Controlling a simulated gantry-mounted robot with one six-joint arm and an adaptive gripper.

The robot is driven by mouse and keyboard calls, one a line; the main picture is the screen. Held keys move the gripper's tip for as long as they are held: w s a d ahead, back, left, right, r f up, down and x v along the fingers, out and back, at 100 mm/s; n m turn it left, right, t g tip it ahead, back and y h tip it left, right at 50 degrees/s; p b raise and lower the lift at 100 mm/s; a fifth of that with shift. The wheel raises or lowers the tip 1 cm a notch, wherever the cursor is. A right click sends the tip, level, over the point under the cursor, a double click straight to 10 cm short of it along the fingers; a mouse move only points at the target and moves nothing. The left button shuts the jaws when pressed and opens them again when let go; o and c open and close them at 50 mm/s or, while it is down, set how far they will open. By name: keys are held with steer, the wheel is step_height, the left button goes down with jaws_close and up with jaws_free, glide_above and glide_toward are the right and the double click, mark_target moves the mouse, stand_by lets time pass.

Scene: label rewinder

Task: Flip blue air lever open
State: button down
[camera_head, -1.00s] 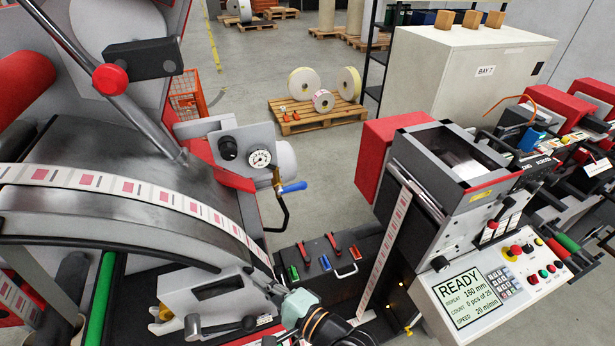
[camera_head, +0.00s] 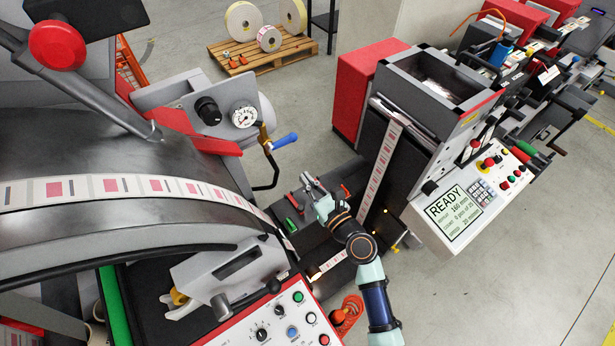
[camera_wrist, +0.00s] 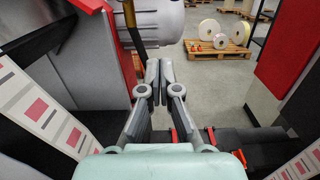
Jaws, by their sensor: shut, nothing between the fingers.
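The blue air lever (camera_head: 285,141) sticks out to the right from a brass valve below the pressure gauge (camera_head: 243,117) on the grey panel. It lies roughly level, tilted slightly up at its free end. My gripper (camera_head: 307,180) is shut and empty, below and to the right of the lever, apart from it, over the black tool tray. In the wrist view my gripper (camera_wrist: 159,66) points at the gap beside a grey cylinder (camera_wrist: 157,22). The blue lever cannot be made out in the wrist view.
A black hose hangs from the valve (camera_head: 272,172). The label web (camera_head: 378,175) runs up to the printing unit on the right. A control panel (camera_head: 275,322) lies in front. A pallet with rolls (camera_head: 262,52) stands behind on open floor.

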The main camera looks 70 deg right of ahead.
mark_target(281, 142)
steer(key=w+d+r+p, duration=0.2)
steer(key=w+d+r, duration=0.2)
steer(key=w, duration=0.2)
steer(key=shift+d+r, duration=0.15)
steer(key=shift+d, duration=0.05)
steer(key=shift+w, duration=0.15)
